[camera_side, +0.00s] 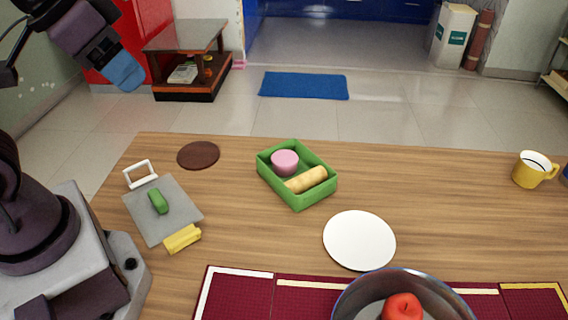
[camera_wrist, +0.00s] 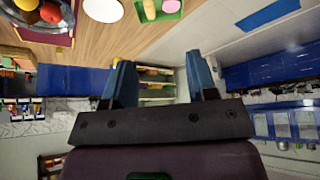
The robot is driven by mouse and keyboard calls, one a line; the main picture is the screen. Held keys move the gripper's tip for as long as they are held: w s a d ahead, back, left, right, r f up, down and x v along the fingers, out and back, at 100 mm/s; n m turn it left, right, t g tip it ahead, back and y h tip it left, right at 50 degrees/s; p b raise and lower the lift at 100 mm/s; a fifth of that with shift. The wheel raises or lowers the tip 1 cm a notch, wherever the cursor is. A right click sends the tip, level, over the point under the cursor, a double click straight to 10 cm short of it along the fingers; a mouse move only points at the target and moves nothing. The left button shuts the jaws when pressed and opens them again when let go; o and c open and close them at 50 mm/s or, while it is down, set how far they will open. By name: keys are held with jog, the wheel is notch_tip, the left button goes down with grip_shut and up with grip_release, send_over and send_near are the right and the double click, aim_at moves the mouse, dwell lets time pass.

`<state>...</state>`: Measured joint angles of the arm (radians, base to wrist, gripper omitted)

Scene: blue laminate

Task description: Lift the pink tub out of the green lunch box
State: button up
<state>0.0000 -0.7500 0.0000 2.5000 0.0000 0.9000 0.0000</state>
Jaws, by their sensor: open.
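The green lunch box (camera_side: 315,199) sits on the wooden table near its middle in the side view. The pink tub (camera_side: 285,162) is inside it, toward the back left, beside a tan bread roll (camera_side: 307,180). In the wrist view the lunch box (camera_wrist: 171,14) shows at the top edge, partly cut off, with the pink tub (camera_wrist: 170,5) and the roll (camera_wrist: 149,9). My gripper (camera_side: 124,76) is raised at the upper left of the side view, well away from the box. In the wrist view my gripper (camera_wrist: 161,75) has its blue fingers apart with nothing between them.
A white plate (camera_side: 359,240) lies in front of the box. A metal bowl (camera_side: 372,300) with a red fruit stands on a dark red mat (camera_side: 235,297). A grey board (camera_side: 180,212), a brown disc (camera_side: 198,155) and a yellow mug (camera_side: 533,170) are also on the table (camera_side: 440,190).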

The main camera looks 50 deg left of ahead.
jog(key=shift+o, duration=0.4)
jog(key=o, duration=0.4)
jog(key=shift+o, duration=0.2)
jog(key=n+g+y, duration=0.4)
jog(key=n+y, duration=0.2)
jog(key=n, duration=1)
send_near(285, 157)
jog(key=x, duration=0.9)
jog(key=shift+a+f, duration=0.1)
jog(key=shift+f, duration=0.05)
